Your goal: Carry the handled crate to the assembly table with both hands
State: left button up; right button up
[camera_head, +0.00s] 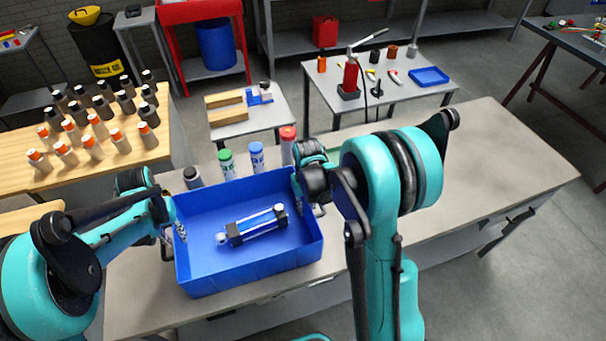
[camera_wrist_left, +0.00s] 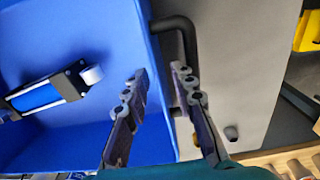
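The blue crate (camera_head: 250,274) stands on the long grey table (camera_head: 470,175), with a blue-and-black cylinder part (camera_head: 257,226) lying inside it. In the left wrist view, a black bar handle (camera_wrist_left: 182,28) projects from the crate's side wall (camera_wrist_left: 165,115). My left gripper (camera_head: 172,236) is at the crate's left wall. In its wrist view, the open fingers (camera_wrist_left: 160,95) straddle the wall and handle, one inside and one outside, with a gap between them. My right gripper (camera_head: 308,196) is at the crate's right wall; my arm partly hides its fingers, and its grip is unclear.
Green (camera_head: 227,164), blue (camera_head: 257,157) and red-capped (camera_head: 288,145) bottles and a dark-capped one (camera_head: 192,177) stand just behind the crate. A wooden table (camera_head: 60,185) with several bottles is at left. The grey table is clear to the right of my right arm.

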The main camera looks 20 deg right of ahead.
pick_arm(q)
jog(key=shift+r, duration=0.7)
pick_arm(e)
jog(key=shift+r, duration=0.1)
pick_arm(q)
jog(key=shift+r, duration=0.1)
pick_arm(e)
jog(key=shift+r, duration=0.3)
pick_arm(q)
jog(key=shift+d, duration=0.1)
pick_arm(e)
notch_tip(320, 180, up, 11)
jog(key=shift+r, duration=0.15)
